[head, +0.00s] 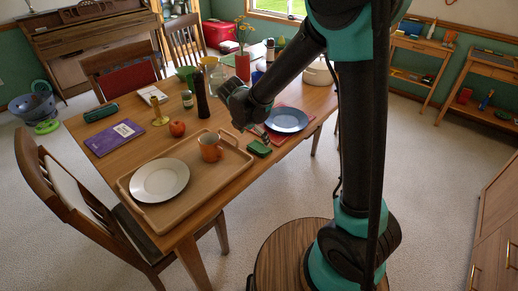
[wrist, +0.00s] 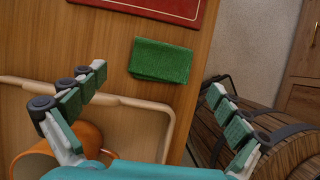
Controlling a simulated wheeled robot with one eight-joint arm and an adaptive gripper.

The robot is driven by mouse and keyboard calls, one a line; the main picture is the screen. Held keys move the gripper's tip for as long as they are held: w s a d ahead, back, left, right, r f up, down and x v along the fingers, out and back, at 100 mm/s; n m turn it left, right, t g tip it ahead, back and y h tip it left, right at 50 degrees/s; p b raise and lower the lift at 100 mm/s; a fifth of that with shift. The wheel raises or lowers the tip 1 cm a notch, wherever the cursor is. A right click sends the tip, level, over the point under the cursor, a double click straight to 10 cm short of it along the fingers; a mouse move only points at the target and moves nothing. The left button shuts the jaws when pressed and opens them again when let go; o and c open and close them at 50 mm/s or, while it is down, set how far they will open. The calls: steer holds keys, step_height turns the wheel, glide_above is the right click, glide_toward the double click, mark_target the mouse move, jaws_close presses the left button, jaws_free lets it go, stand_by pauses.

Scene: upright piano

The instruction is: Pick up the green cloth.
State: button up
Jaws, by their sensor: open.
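The green cloth (wrist: 160,61) is a small folded textured piece lying flat on the wooden table near its edge. It also shows in the head view (head: 259,148), between the tray and the red placemat. My gripper (wrist: 158,90) is open and empty, with its fingers spread wide. In the wrist view the cloth lies ahead of the fingers, between their lines, and is not touched. In the head view my gripper (head: 254,132) hangs above the table close to the cloth; its fingertips are too small to make out clearly.
A wooden tray (head: 228,181) with a white plate (head: 159,180) and an orange mug (head: 210,147) sits left of the cloth. The mug (wrist: 55,155) is close below my left finger. A red placemat (wrist: 165,5) with a blue plate (head: 286,120) lies beyond. A dark bottle (head: 201,95) stands nearby.

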mark_target(258, 146)
steer(key=shift+s+x, duration=0.2)
steer(key=shift+x, duration=2.5)
steer(key=c, duration=0.7)
step_height(258, 146, up, 20)
steer(key=shift+f, duration=0.1)
steer(key=shift+o, duration=0.4)
steer(key=c, duration=0.4)
steer(key=shift+o, duration=0.2)
